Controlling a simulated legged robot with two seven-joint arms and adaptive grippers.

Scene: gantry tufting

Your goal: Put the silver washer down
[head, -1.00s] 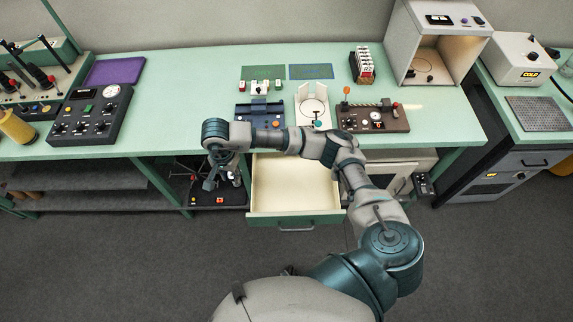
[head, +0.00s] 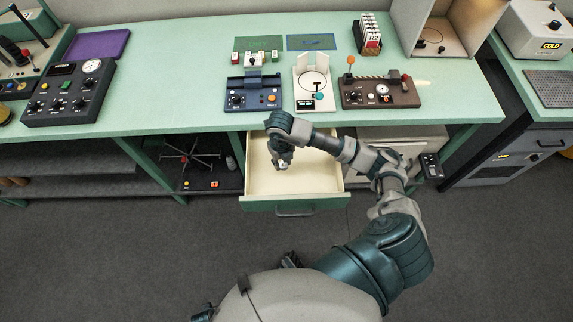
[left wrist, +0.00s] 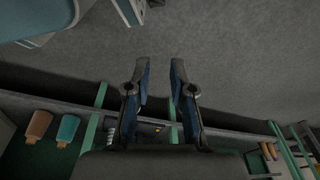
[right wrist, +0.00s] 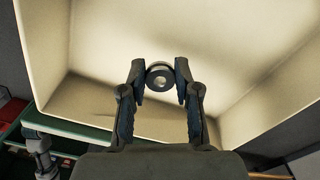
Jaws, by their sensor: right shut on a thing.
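The silver washer (right wrist: 160,77) is a small round metal piece with a dark centre hole. In the right wrist view it sits between the two fingertips of my right gripper (right wrist: 160,84), which is shut on it. In the head view my right gripper (head: 281,165) points down over the open drawer (head: 318,172), which has a cream inside and a green front. I cannot tell how far the washer is above the drawer floor. My left gripper (left wrist: 160,72) is open and empty, over the grey floor in the left wrist view.
The green bench (head: 180,60) runs behind the drawer. On it stand a dark gauge box (head: 68,95), a blue device (head: 254,93), a white device (head: 312,85) and a brown device (head: 381,93). The drawer walls surround my right gripper. The visible drawer floor looks empty.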

